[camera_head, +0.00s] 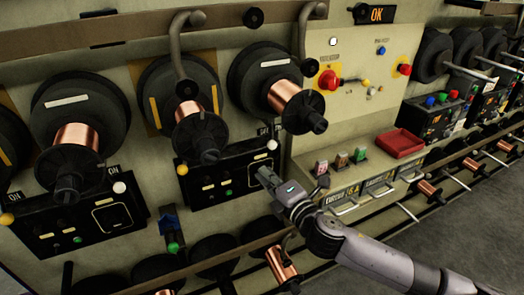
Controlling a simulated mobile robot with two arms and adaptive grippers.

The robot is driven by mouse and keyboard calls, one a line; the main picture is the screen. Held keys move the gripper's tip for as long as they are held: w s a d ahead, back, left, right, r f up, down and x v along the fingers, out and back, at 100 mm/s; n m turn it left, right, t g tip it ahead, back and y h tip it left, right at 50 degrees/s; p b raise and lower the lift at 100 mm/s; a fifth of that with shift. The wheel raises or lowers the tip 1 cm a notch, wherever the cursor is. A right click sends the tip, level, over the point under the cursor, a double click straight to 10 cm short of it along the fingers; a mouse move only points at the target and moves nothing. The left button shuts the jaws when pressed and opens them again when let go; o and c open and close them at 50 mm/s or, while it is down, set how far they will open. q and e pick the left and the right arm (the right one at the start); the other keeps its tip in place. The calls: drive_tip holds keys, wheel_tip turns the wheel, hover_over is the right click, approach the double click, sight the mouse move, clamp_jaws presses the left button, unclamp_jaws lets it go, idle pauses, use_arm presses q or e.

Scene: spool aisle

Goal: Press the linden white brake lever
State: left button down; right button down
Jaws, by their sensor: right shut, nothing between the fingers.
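Two white round knobs show on the spool machine. One white knob (272,145) is at the top right of the middle black control panel (225,178). The other white knob (119,187) is at the top right of the left black panel (103,218). I cannot tell which of them is the linden brake lever. My right gripper (263,172) is shut and empty. It appears just below the middle panel's white knob, with a small gap between them in the picture. Its arm comes in from the lower right. My left gripper is not in view.
Copper spools (285,97) stick out above the panels. A yellow knob (182,169) is on the middle panel's left. Right of my gripper are small coloured switches (341,160) and a red tray (400,143) on a ledge. Grey floor (450,235) is clear at the right.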

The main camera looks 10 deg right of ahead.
drive_tip(key=r+p+x, duration=0.1)
drive_tip(key=p+x, duration=0.1)
drive_tip(key=x, duration=0.8)
drive_tip(key=d, duration=0.2)
drive_tip(key=d+p, duration=0.1)
drive_tip(key=d, duration=0.1)
drive_tip(key=shift+w+f+p, duration=0.15)
drive_tip(key=shift+p, duration=0.15)
